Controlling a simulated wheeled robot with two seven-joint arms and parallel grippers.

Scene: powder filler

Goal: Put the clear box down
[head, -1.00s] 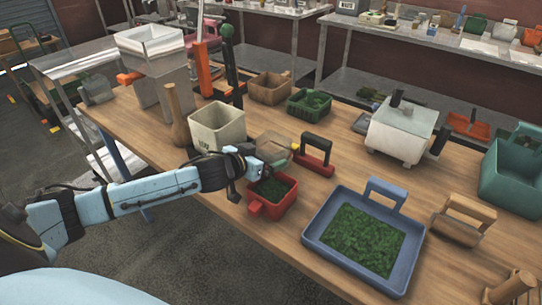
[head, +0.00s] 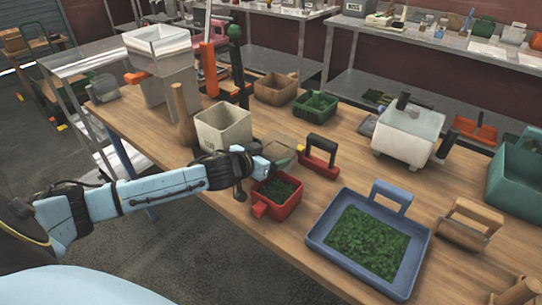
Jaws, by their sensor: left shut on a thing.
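The clear box (head: 281,148) is a small see-through container with a greenish tint, just beyond the red bin on the wooden table (head: 165,140). My left gripper (head: 265,165) is shut on its near side. The gripper partly hides the box, and I cannot tell whether its bottom touches the table. My right gripper is out of view.
A red bin (head: 289,209) of green leaves stands right in front of the gripper. A cream bin (head: 222,128) is behind left, and a red scoop with a black handle (head: 318,166) is to the right. A blue tray (head: 318,231) stands front right.

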